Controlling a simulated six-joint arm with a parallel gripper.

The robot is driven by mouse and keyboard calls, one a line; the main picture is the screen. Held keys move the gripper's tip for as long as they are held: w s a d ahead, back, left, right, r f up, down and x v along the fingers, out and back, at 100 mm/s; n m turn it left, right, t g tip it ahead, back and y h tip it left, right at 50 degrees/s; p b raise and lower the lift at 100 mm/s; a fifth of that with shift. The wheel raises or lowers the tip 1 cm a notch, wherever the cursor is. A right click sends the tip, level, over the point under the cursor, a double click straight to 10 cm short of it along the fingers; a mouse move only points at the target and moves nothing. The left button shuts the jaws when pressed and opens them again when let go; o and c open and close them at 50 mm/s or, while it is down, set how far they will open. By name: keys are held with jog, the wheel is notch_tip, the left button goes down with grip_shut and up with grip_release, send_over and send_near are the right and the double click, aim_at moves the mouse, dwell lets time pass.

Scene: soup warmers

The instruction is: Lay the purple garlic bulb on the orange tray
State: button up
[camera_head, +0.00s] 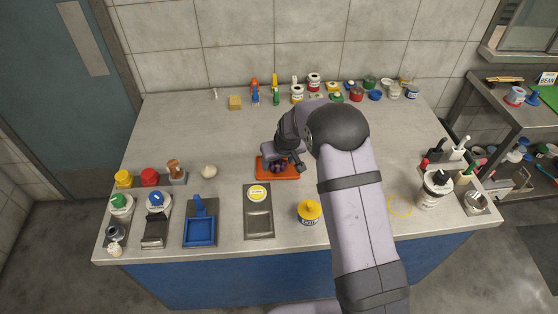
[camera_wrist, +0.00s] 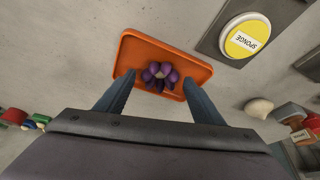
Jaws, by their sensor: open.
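The purple garlic bulb (camera_wrist: 160,76) lies on the orange tray (camera_wrist: 195,70), near its middle, in the wrist view. In the head view the bulb (camera_head: 278,168) shows as a dark purple lump on the tray (camera_head: 290,176), partly hidden by my gripper. My gripper (camera_wrist: 160,95) is open, with its two fingers apart and the bulb between and just beyond their tips. Whether a finger touches the bulb or tray cannot be told. In the head view my gripper (camera_head: 283,160) is low over the tray.
A grey holder with a yellow sponge label (camera_head: 258,193) stands in front of the tray. A yellow-lidded jar (camera_head: 309,211) is to its right. A white garlic bulb (camera_head: 209,171) lies to the left. The counter left of and behind the tray is mostly clear.

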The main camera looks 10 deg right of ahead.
jog(key=shift+r, duration=0.15)
jog(key=b+v, duration=0.2)
jog(key=v, duration=1)
jog(key=s+d+f+m+g, duration=0.1)
jog(key=s+d, duration=0.1)
jog(key=s, duration=0.8)
jog(key=s+d+f+m+g, duration=0.1)
jog(key=s+d, duration=0.2)
jog(key=s, duration=0.7)
jog(key=s+d+f+g+h, duration=0.1)
jog(key=s+d+g, duration=0.1)
jog(key=s, duration=0.8)
jog(key=shift+s+f+m, duration=0.3)
jog(key=shift+m, duration=0.1)
jog(key=shift+d+r, duration=0.1)
jog(key=shift+r+p, duration=0.2)
jog(key=shift+p, duration=0.1)
